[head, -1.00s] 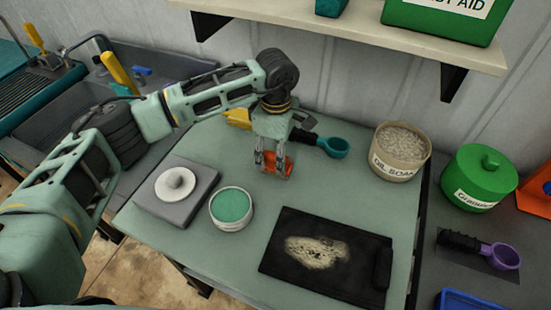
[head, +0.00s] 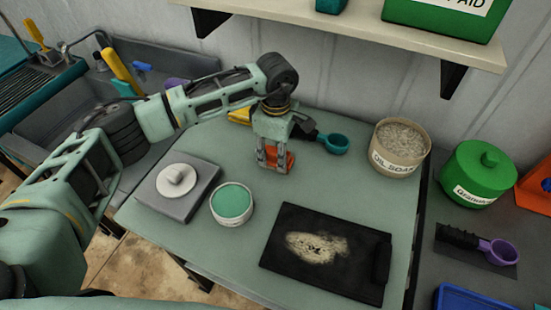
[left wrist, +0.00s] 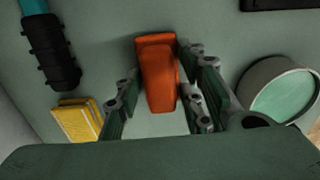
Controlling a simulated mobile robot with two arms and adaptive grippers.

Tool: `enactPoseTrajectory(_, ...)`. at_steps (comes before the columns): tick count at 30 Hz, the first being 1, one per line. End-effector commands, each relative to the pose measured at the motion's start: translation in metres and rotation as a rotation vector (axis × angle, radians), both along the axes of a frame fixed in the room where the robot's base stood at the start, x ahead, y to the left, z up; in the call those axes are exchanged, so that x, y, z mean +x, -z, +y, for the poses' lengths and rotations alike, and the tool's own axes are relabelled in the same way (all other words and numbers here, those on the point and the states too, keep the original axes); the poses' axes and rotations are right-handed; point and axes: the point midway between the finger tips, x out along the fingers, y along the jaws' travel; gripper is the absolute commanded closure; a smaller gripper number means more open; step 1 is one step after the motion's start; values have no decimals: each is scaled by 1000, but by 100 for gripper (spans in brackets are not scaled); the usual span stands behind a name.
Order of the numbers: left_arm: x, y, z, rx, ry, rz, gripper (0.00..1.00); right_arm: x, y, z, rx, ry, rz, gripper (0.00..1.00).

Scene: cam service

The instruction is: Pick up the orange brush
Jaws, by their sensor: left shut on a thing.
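The orange brush (left wrist: 159,75) lies on the grey-green table, between the fingers of my left gripper (left wrist: 160,90) in the left wrist view. In the head view the brush (head: 286,160) shows in part behind the fingers of my left gripper (head: 275,168), which points down at the table. The left gripper is shut on the brush. Its right fingers lie along the brush's side in the wrist view; the contact on the left side is hard to make out. My right gripper is not in view.
A teal scoop (head: 334,143) with a black handle and a yellow sponge (left wrist: 79,121) lie close by. A tub of green paste (head: 232,203), a grey block with a white knob (head: 176,186), a black tray (head: 280,258) and an oil soap tub (head: 397,160) stand around. A shelf (head: 340,25) hangs behind.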

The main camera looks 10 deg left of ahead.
Motion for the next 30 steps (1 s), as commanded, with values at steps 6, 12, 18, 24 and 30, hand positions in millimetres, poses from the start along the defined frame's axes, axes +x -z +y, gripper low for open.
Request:
enactPoseTrajectory(6, 1, -2, 0, 0, 0, -2, 93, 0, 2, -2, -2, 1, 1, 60)
enactPoseTrajectory(12, 2, -19, 0, -2, 0, -6, 93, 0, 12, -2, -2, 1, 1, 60)
enactPoseTrajectory(18, -2, -50, -22, -2, 7, -5, 93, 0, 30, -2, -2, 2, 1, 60)
enactPoseTrajectory(24, -9, -76, -64, -2, 5, -4, 93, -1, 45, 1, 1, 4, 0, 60)
enactPoseTrajectory(30, -14, -96, -95, 1, 2, -2, 93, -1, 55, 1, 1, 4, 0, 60)
